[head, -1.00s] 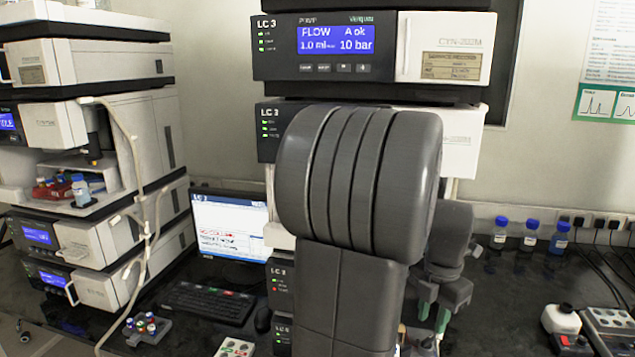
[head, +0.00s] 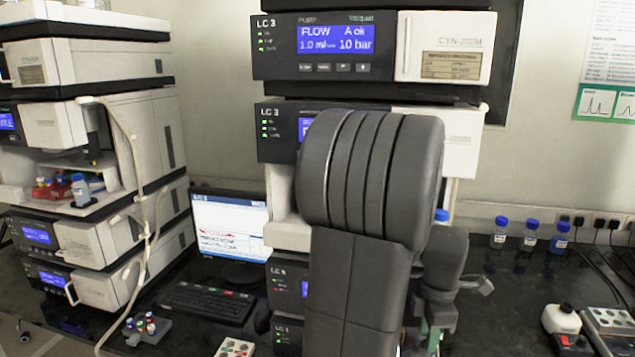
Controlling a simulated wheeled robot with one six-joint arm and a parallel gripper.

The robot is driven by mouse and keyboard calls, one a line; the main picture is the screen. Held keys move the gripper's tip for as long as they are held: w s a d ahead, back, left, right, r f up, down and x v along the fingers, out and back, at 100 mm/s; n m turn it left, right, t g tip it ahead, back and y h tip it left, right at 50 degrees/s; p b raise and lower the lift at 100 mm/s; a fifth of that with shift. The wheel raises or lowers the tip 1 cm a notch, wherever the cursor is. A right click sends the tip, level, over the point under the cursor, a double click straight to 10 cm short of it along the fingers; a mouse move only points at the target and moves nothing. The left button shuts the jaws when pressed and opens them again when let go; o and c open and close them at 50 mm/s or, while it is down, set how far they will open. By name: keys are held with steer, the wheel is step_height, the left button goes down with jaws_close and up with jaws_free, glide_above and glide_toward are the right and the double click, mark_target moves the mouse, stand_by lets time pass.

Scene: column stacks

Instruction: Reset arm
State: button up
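My arm, dark grey, fills the middle of the head view and stands in front of the centre LC 3 stack (head: 445,45). A smaller grey wrist section of my arm shows at its lower right, above the black bench. Green parts and a small pale piece show around that wrist, but my gripper's fingers cannot be made out clearly. Whether it is open or shut, or holds anything, is hidden.
Another instrument stack (head: 120,130) stands at left, with a monitor (head: 228,228) and keyboard (head: 208,302) between. Blue-capped bottles (head: 529,237) stand at the back right. Bare bench lies around the bottles.

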steer(key=m, duration=0.5)
steer(key=shift+m, duration=0.3)
steer(key=shift+m+b, duration=0.35)
steer(key=shift+m, duration=2.45)
